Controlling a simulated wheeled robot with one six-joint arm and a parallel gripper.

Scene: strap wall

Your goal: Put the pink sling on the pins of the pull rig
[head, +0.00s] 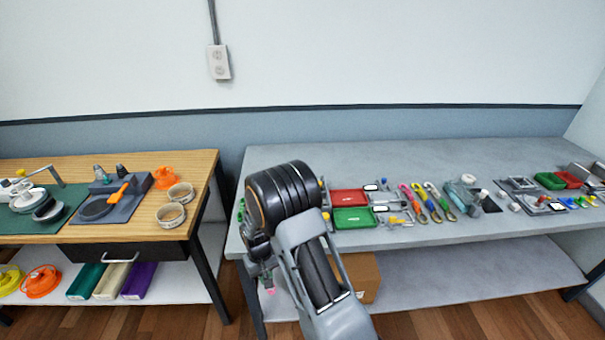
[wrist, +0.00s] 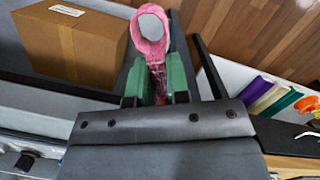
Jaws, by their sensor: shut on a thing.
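The pink sling (wrist: 153,55) is in my gripper (wrist: 154,88) in the wrist view. The green jaws are shut on its narrow lower part, and its rounded loop stands out beyond the fingertips with an opening through it. In the head view only a small pink bit (head: 271,291) shows below the front edge of the grey bench, near its left end. My arm hides most of the gripper there. I cannot pick out the pull rig or its pins with certainty in either view.
The grey bench (head: 480,160) holds red (head: 349,197) and green (head: 354,217) trays, coloured hook-shaped pieces (head: 418,203) and small hardware. A cardboard box (wrist: 70,45) stands on its lower shelf. A wooden bench (head: 140,222) with tools stands left, across a gap.

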